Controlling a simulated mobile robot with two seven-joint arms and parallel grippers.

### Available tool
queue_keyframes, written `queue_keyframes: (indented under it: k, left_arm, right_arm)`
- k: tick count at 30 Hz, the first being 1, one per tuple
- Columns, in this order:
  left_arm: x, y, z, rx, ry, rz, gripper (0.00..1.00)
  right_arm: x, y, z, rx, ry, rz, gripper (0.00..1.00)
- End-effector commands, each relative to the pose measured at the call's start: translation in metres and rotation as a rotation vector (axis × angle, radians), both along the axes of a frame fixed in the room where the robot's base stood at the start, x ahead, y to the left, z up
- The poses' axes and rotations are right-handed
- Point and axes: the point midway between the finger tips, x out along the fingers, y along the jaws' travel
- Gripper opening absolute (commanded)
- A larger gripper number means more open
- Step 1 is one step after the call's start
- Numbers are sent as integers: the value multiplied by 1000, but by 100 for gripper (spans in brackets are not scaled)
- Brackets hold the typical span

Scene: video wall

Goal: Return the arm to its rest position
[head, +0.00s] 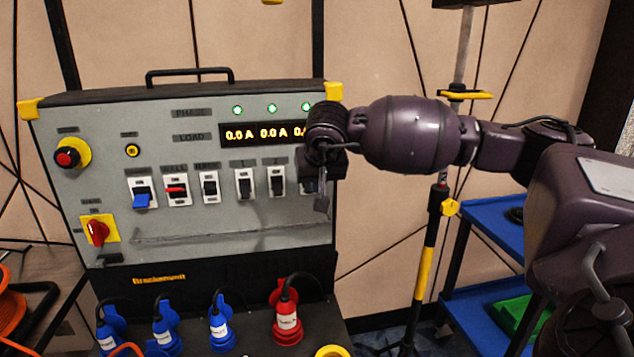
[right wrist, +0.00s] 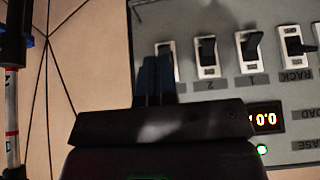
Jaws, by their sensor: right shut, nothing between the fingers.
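My right arm reaches in from the right in the head view. Its gripper (head: 321,204) hangs in front of the right end of the power panel (head: 190,236). In the right wrist view the gripper's two dark fingers (right wrist: 157,80) are shut together with nothing between them. They overlap the end switch (right wrist: 165,48) of the row; I cannot tell whether they touch it. In the head view my wrist hides part of that switch and the right end of the amber display (head: 262,134). My left gripper is not in view.
The panel has a blue switch (head: 142,198), a red-levered switch (head: 177,191), a red rotary knob (head: 97,232) and an emergency button (head: 68,157). Blue plugs (head: 220,332) and a red plug (head: 287,322) stick out below. A stand pole (head: 428,255) and blue shelf cart (head: 490,222) stand right.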

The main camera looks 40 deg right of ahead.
Motion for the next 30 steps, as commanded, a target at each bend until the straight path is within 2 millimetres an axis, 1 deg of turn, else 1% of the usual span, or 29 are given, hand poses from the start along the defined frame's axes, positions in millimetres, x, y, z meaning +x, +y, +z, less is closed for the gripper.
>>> queue_keyframes:
  k: [1, 6, 25, 28, 30]
  left_arm:
    - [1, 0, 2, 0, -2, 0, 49]
    - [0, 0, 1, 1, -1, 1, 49]
    - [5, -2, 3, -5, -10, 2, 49]
    - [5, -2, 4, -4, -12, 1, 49]
    - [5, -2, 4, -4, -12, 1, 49]
  right_arm:
    - [-2, 1, 3, 0, -1, 0, 0]
    - [-5, 2, 4, 0, 1, -1, 0]
    - [-5, 2, 4, 11, -5, -19, 0]
    - [-2, 6, 4, 62, -41, -72, 0]
    - [3, 15, 5, 160, -85, -122, 0]
